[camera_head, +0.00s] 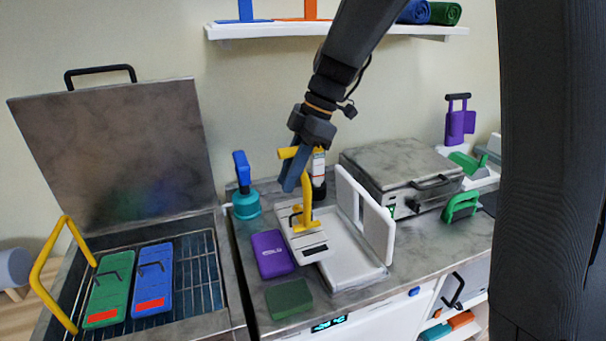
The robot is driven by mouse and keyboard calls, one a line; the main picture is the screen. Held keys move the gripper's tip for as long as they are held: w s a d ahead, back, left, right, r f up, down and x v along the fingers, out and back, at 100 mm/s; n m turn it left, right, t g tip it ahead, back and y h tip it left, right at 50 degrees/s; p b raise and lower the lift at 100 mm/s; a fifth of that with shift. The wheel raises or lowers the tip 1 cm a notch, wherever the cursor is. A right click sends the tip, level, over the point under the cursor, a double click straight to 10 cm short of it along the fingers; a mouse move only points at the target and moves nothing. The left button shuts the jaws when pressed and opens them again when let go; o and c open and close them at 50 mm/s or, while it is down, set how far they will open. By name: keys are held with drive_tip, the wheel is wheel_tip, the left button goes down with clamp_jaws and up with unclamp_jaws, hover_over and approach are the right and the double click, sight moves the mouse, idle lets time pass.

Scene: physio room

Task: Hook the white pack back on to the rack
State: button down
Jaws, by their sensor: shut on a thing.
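My gripper (294,172) is shut on a yellow hook-shaped tool (306,187), which points downward. The tool's lower end is at the black loop of the white pack (311,240). The pack is tilted, over or at the left part of a white tray (352,274); I cannot tell whether it hangs clear or touches the tray. The wire rack (207,275) is inside the open metal tank at left. A green pack (109,293) and a blue pack (153,278), each with a black loop and red label, are at the rack's left and middle. Its right strip is bare.
The tank's lid (115,150) stands open behind it, and a yellow handle (52,262) rises at its left. A closed metal box (400,172) is behind right.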

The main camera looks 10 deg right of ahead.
drive_tip(key=a+b, duration=0.2)
drive_tip(key=a, duration=2.6)
drive_tip(key=shift+a, duration=0.2)
idle(1.0)
drive_tip(key=shift+f+b, duration=0.1)
drive_tip(key=shift+b, duration=0.2)
wheel_tip(320, 180, down, 5)
drive_tip(key=b, duration=0.3)
drive_tip(key=shift+b, duration=0.75)
idle(2.4)
